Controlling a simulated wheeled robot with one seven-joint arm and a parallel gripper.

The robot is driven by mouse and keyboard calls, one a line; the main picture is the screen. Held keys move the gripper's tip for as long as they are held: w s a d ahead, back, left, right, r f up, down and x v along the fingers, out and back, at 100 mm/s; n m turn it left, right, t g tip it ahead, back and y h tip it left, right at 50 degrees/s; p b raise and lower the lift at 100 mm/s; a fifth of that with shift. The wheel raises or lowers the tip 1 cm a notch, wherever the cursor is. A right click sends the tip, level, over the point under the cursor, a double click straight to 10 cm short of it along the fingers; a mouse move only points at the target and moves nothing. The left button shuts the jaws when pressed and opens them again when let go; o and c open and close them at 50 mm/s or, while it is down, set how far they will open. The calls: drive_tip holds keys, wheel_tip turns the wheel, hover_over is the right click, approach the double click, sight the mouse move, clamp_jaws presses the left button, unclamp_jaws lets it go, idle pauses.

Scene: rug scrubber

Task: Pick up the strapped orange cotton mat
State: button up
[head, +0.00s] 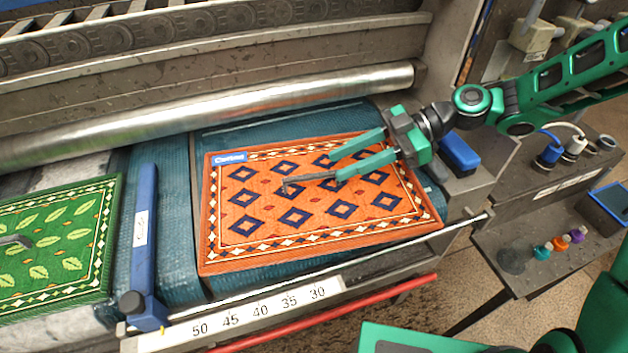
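The orange mat (222,262) lies flat on the teal bed of the machine in the head view. It has dark blue diamonds, a patterned border and a blue label (229,158), apparently reading "Cotton", at its upper left corner. A thin dark grey strap (305,179) stands out near the mat's middle. My gripper (335,167) reaches in from the right over the mat's upper right part. Its two teal fingers are apart, with nothing seen between them. The lower fingertip appears close to the strap's right end; I cannot tell if they touch. The fingers hide some of the pattern.
A green leaf-patterned mat (60,240) lies at the left, beyond a blue divider bar (143,240). A metal roller (210,115) runs behind the orange mat. A numbered rail (255,312) and a red bar (330,312) run along the front. A blue block (459,152) sits right.

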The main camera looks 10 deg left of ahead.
sight(319, 174)
drive_tip(key=x, duration=0.2)
drive_tip(key=shift+s+a+f, duration=0.15)
drive_tip(key=shift+a, duration=0.15)
drive_tip(key=shift+s+x, duration=0.2)
drive_tip(key=shift+x, duration=2.4)
drive_tip(key=shift+c, duration=0.3)
clamp_jaws()
